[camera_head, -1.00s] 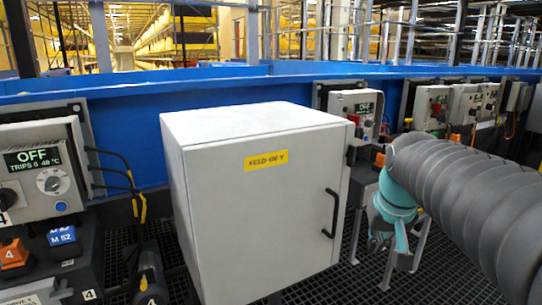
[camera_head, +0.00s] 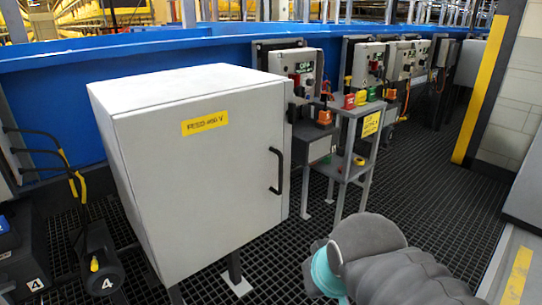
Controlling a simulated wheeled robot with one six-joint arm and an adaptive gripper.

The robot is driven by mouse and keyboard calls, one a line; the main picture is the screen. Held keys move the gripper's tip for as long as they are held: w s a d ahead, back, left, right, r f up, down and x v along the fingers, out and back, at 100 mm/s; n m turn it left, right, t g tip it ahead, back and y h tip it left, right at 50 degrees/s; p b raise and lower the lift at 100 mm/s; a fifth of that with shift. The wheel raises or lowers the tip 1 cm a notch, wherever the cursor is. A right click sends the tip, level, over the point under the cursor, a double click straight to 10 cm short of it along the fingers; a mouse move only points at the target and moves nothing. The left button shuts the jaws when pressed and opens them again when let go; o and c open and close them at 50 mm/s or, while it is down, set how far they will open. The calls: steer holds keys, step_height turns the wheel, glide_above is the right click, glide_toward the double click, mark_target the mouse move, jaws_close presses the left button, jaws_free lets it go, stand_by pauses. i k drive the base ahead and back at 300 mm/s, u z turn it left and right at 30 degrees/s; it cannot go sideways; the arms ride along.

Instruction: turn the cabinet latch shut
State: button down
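The grey cabinet (camera_head: 200,165) stands left of centre in the head view, with a yellow label (camera_head: 204,123) high on its front. Its door looks closed. A black bar handle (camera_head: 277,171) is on the right part of the door. I cannot make out a separate latch or which way it is turned. My arm shows at the lower right, a dark grey ribbed sleeve with a teal band near its end. It is right of and below the handle, apart from the cabinet. My gripper's fingers are not visible.
A grey stand (camera_head: 352,145) with red, yellow and green items on top is right of the cabinet. Control boxes (camera_head: 299,68) line the blue conveyor wall (camera_head: 150,57). A black unit marked 4 (camera_head: 100,262) is at the lower left. Dark grating floor (camera_head: 440,190) is open on the right.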

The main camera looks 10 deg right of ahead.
mark_target(290, 112)
steer(key=u, duration=1.1)
steer(key=k, duration=0.95)
steer(key=z, duration=1.3)
steer(key=i, duration=0.5)
